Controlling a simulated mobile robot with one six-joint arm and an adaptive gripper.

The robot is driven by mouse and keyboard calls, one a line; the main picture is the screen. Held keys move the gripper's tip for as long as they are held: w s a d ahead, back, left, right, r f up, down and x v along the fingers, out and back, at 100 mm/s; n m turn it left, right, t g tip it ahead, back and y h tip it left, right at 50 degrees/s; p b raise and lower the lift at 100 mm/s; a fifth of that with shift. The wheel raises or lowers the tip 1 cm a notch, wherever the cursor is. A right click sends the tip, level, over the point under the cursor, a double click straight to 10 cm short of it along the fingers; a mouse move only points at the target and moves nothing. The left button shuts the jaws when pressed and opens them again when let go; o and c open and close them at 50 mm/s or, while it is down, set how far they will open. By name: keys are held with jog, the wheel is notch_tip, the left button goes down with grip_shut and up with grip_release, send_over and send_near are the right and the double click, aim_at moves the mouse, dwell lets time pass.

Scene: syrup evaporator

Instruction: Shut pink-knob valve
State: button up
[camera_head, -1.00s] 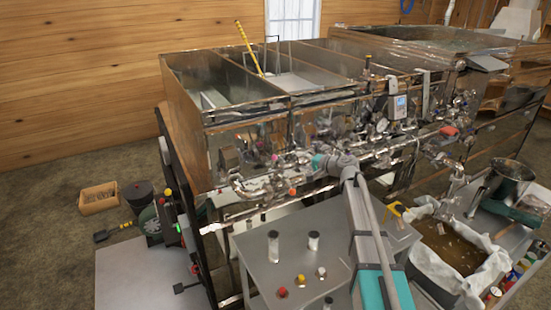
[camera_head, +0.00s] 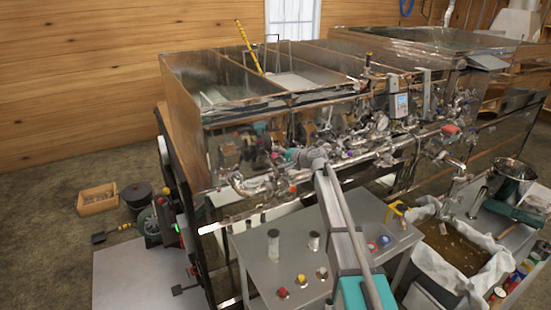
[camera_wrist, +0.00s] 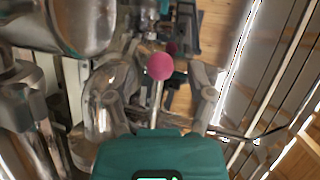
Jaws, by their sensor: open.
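The pink knob (camera_wrist: 160,66) is a round ball on a thin metal stem in the wrist view. It appears between the two grey fingers of my gripper (camera_wrist: 159,88), which is open and apart from it on both sides. How far the knob lies beyond the fingertips is hard to tell. In the head view my gripper (camera_head: 293,156) is at the pipework on the evaporator's front.
Shiny pipes (camera_wrist: 100,100) crowd the left of the wrist view. The large metal evaporator (camera_head: 235,145) stands behind the gripper in the head view. A grey table (camera_head: 255,255) with several small knobbed parts stands in front, below my arm.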

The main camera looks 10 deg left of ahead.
jog(key=shift+x, duration=0.85)
grip_shut()
jog(key=shift+d, duration=0.1)
